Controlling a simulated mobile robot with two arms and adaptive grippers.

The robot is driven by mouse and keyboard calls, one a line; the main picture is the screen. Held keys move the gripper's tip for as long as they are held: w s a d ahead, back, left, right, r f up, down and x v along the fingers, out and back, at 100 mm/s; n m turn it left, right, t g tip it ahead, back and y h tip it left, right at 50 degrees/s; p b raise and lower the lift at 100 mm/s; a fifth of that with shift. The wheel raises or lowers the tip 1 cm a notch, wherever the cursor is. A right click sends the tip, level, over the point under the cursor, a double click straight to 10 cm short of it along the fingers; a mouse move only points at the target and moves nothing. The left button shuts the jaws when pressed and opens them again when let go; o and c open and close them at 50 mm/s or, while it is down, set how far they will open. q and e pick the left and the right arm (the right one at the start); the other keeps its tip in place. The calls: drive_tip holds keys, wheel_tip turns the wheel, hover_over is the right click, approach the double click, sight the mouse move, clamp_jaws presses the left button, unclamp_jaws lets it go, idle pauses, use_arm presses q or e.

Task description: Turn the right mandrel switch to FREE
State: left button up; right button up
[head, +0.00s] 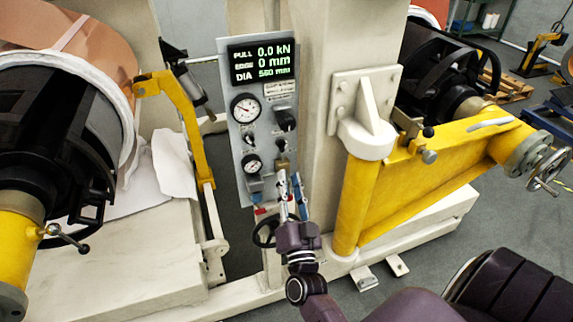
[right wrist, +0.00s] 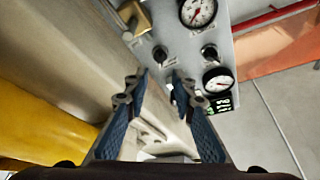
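The grey control panel (head: 236,75) stands in the middle of the head view. Dark switch knobs sit on it, one at the upper right (head: 285,120) and one between the gauges (head: 248,138). Their labels are too small to read, so I cannot tell which is the right mandrel switch or its setting. My right gripper (head: 290,186) is in front of the panel's lower right. In the right wrist view, its blue fingers (right wrist: 157,78) are apart with nothing between them. A dark knob (right wrist: 160,53) appears just beyond the fingertips, apart from them. My left gripper is not in view.
Round gauges (head: 245,108) and a brass fitting (right wrist: 134,20) are on the panel. A yellow arm (head: 420,185) with a handwheel (head: 548,170) stands to the right. A copper roll (head: 95,35) on a black mandrel is at left. Grey floor shows between the machine bases.

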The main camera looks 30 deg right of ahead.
drive_tip(key=shift+v, duration=1.45)
drive_tip(key=shift+w+f, duration=0.1)
drive_tip(key=a+f+n+g+y, duration=0.2)
drive_tip(key=a+f+n+y, duration=0.15)
drive_tip(key=f, duration=0.75)
drive_tip(key=a+f+n+g+y, duration=0.1)
drive_tip(key=a+f+n+y, duration=0.3)
drive_tip(key=f, duration=0.6)
drive_tip(key=s+a+f+n+g+y, duration=0.1)
drive_tip(key=s+a+f+g, duration=0.2)
drive_tip(key=s+f, duration=0.35)
drive_tip(key=s+a+f+n+g+y, duration=0.1)
drive_tip(key=s+a+f+g+y, duration=0.15)
drive_tip(key=f, duration=0.75)
drive_tip(key=s+f+n+g, duration=0.2)
drive_tip(key=s+f+g, duration=0.3)
drive_tip(key=s+f, duration=0.9)
drive_tip(key=s+d+f+n+g, duration=0.1)
drive_tip(key=s+d+f+g, duration=0.1)
drive_tip(key=s, duration=0.7)
drive_tip(key=s+d+f+n+g+h, duration=0.1)
drive_tip(key=s+d+f+g, duration=0.1)
drive_tip(key=s, duration=0.8)
drive_tip(key=shift+s+f+g, duration=0.25)
drive_tip(key=shift+f+g, duration=0.3)
drive_tip(key=shift+f, duration=0.2)
drive_tip(key=shift+n, duration=0.25)
